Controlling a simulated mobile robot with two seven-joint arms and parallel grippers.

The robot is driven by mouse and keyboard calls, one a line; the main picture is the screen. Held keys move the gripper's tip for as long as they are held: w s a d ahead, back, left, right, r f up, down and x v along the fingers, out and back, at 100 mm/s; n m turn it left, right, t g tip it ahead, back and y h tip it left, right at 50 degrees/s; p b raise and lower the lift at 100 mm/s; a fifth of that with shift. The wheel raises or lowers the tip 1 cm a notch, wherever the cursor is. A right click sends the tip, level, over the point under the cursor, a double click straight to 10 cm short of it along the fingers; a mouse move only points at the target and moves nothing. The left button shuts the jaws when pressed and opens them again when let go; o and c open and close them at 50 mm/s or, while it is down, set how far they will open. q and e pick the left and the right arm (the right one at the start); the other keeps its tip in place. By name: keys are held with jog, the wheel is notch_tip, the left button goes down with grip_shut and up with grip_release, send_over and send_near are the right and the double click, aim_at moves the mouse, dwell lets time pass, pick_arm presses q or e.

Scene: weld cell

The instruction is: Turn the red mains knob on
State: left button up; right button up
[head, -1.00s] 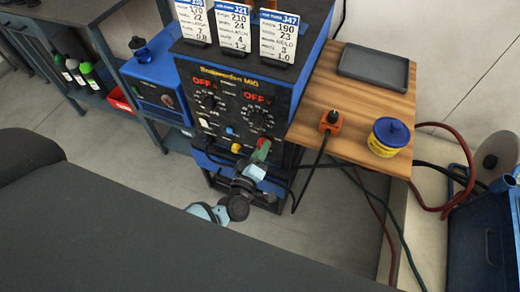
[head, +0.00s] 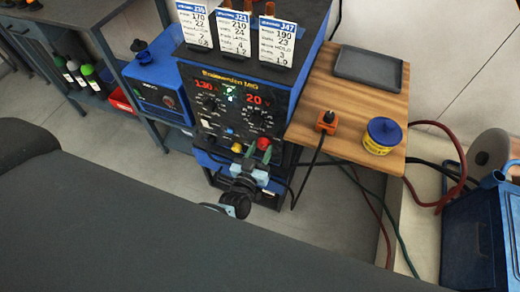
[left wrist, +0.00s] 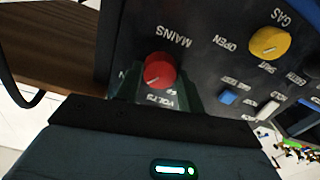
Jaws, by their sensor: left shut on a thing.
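The red mains knob (head: 264,143) is at the lower right of the black front panel of the blue welder (head: 235,100). In the left wrist view the red knob (left wrist: 160,70) sits under the upside-down word MAINS, between the two green fingers. My left gripper (head: 258,154) is shut on the knob, and its fingers hide part of the knob's sides. The panel's displays are lit, with red figures reading about 130 and 20 and a small green display between them. My right gripper is not in view.
A yellow gas knob (left wrist: 269,43), a blue button (left wrist: 228,96) and a white switch (left wrist: 268,108) lie close by on the panel. A wooden side table (head: 345,105) stands right of the welder, holding an orange plug piece (head: 326,122) and a yellow tub (head: 381,140). Cables hang below it.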

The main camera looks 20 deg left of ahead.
pick_arm(q)
jog(key=shift+m, duration=0.9)
jog(key=o, duration=1)
jog(key=shift+s, duration=0.1)
jog(key=s, duration=0.7)
jog(key=shift+s+a+p, duration=0.15)
jog(key=shift+s+p, duration=0.1)
jog(key=shift+p, duration=0.2)
